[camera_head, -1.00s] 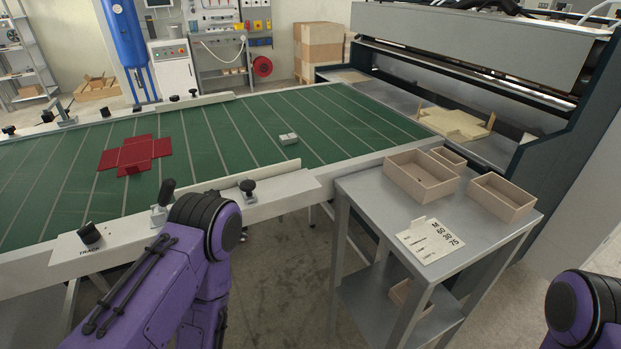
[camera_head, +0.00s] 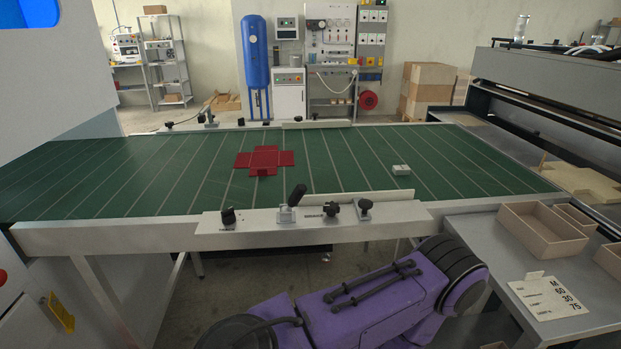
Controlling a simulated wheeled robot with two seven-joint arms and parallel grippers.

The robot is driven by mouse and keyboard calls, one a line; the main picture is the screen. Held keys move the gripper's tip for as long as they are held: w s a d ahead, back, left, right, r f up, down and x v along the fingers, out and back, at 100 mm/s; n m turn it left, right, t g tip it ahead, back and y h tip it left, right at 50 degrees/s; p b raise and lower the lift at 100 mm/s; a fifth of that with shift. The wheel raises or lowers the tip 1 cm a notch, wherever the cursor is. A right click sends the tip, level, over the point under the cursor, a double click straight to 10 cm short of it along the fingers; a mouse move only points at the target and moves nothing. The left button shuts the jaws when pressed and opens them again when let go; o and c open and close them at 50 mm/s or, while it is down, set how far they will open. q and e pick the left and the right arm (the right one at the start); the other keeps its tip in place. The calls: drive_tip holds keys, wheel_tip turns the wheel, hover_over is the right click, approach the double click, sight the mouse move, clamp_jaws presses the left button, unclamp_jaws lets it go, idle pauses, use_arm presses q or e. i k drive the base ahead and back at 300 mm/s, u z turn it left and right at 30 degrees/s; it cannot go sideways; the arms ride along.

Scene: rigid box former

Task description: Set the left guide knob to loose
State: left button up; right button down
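Several black knobs stand on the near rail (camera_head: 262,222) of the green conveyor table. One black knob (camera_head: 228,215) is at the rail's left. A lever with a black handle (camera_head: 294,200) stands near its middle, tilted up. Two more black knobs, one (camera_head: 331,209) and another (camera_head: 365,208), are to its right beside the white guide bar (camera_head: 385,196). The labels are too small to read, and I cannot tell which knob is the left guide knob or how it is set. One purple arm of mine crosses the lower foreground. Neither gripper shows.
A red cross-shaped blank (camera_head: 264,160) and a small pale block (camera_head: 401,170) lie on the green belt (camera_head: 130,180). A grey side table with wooden boxes (camera_head: 541,230) and a printed card (camera_head: 546,297) stands at the right. The machine (camera_head: 560,85) is behind it.

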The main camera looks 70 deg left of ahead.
sight(331, 208)
drive_tip(key=k, duration=0.5)
drive_tip(key=u, duration=0.7)
